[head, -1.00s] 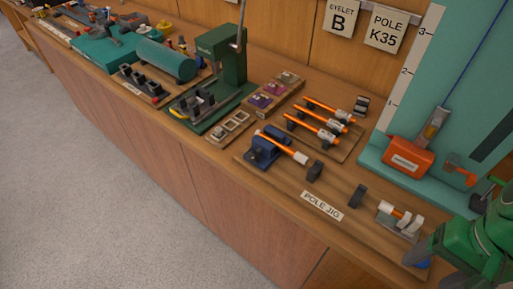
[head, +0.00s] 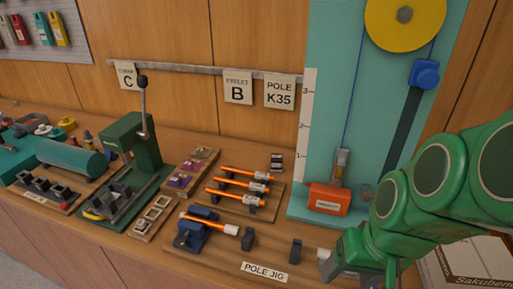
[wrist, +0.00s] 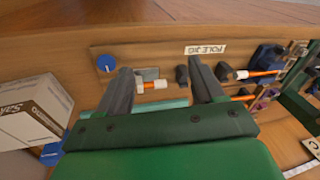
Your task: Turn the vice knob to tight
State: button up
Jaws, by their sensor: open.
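The vice knob (wrist: 107,63) is a blue disc with a pale mark at the left end of the wooden pole jig board (wrist: 172,58) in the wrist view. Beside it, a grey vice block (wrist: 148,73) sits near a pole piece with a white sleeve (wrist: 150,85) and an orange part. My gripper (wrist: 160,65) is open, with grey fingers over the board. The knob lies just left of the left finger, apart from it in the picture. In the head view, my green arm hides the knob and the jig's right end.
A blue clamp (head: 194,236) holds an orange pole at the jig's left. Dark supports (head: 295,251) stand along the jig. A rack of orange poles (head: 232,187), a green press (head: 135,145) and an orange box (head: 328,199) stand behind or beside it. A white carton (wrist: 30,110) is nearby.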

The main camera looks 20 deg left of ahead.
jog(key=w+a+r+t+y, duration=0.3)
jog(key=w+a+r, duration=0.4)
jog(key=a, duration=0.5)
jog(key=w+a+r+t+y, duration=0.2)
jog(key=w+a+r+y, duration=0.2)
jog(key=a+r, duration=0.65)
jog(key=w+a+r+t+y, duration=0.3)
jog(key=w+a+r, duration=0.25)
jog(key=a, duration=0.85)
jog(key=m+g+h, duration=0.2)
jog(key=g+h, duration=0.2)
jog(key=h, duration=0.8)
send_near(180, 241)
notch_tip(180, 241, down, 2)
jog(key=shift+w+x, duration=0.15)
jog(key=shift+x, duration=1.9)
jog(key=shift+w+x, duration=0.15)
jog(key=shift+x, duration=1.9)
jog(key=shift+a+r, duration=0.1)
